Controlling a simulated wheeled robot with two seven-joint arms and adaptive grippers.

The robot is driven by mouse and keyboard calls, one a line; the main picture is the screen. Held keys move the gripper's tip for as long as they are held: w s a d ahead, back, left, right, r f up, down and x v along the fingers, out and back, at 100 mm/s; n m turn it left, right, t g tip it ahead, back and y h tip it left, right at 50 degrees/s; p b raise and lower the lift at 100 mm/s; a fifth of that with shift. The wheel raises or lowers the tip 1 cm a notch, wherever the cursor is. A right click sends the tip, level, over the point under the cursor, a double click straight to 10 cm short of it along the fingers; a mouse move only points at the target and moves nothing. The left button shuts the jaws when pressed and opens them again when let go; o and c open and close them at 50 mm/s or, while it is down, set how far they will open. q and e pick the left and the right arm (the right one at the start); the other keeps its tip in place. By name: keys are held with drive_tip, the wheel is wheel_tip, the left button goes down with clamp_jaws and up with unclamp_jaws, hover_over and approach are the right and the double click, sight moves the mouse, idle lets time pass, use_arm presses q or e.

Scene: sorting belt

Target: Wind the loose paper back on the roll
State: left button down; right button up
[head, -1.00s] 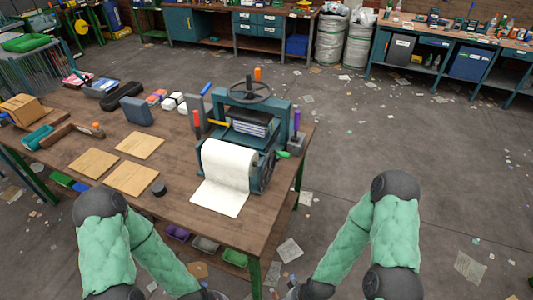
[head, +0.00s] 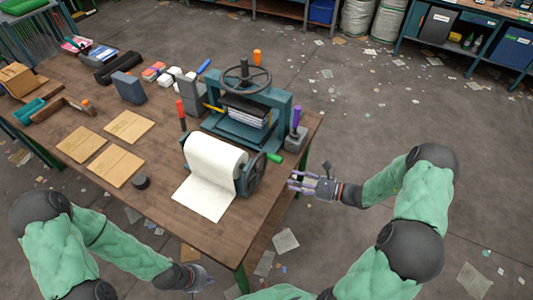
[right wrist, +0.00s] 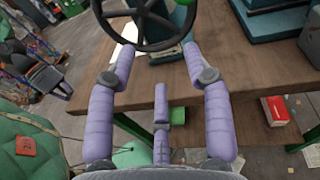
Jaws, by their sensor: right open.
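The white paper roll (head: 215,158) lies in a teal stand near the table's front right. Its loose paper (head: 203,198) hangs off the front and lies flat on the tabletop. A dark spoked crank wheel (head: 255,175) with a green handle (head: 274,158) is on the roll's right end. My right gripper (head: 292,181) is open and empty, just right of the wheel beyond the table edge. In the right wrist view, the wheel (right wrist: 146,44) lies ahead of the spread purple fingers, apart from them. My left gripper (head: 208,281) is low in front of the table; its fingers are too small to read.
A teal screw press (head: 246,128) with a handwheel stands behind the roll. A purple-handled tool (head: 295,120) stands at its right. Wooden squares (head: 116,166) and a black puck (head: 140,182) lie left of the roll. The floor right of the table is open, with paper scraps.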

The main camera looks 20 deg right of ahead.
sight(276, 159)
wheel_tip(276, 159, up, 3)
drive_tip(key=w+d+m+t, duration=0.1)
drive_tip(key=w+d+t, duration=0.1)
drive_tip(key=d+t, duration=0.1)
drive_tip(key=shift+h, duration=0.3)
drive_tip(key=b+x, duration=0.1)
drive_tip(key=x, duration=0.9)
drive_tip(key=shift+a, duration=0.25)
clamp_jaws()
